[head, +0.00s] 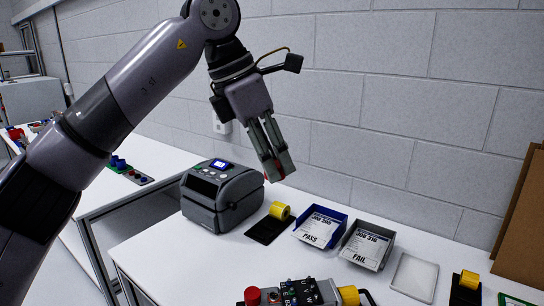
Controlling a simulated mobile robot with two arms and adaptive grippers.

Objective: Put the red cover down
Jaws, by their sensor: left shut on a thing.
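My left gripper (276,168) comes down from the upper left over the white table, beside the grey printer. It is shut on the red cover (279,172); only a small red part shows at the fingertips, and the fingers hide the rest. I cannot tell how far it is above the table. My right gripper is not in view.
The grey label printer (223,194) stands left of the gripper. A yellow roll (280,210) on a black base, a blue PASS tray (319,229) and a grey FAIL tray (366,246) line the wall. A device with a red knob (252,295) is at the front edge.

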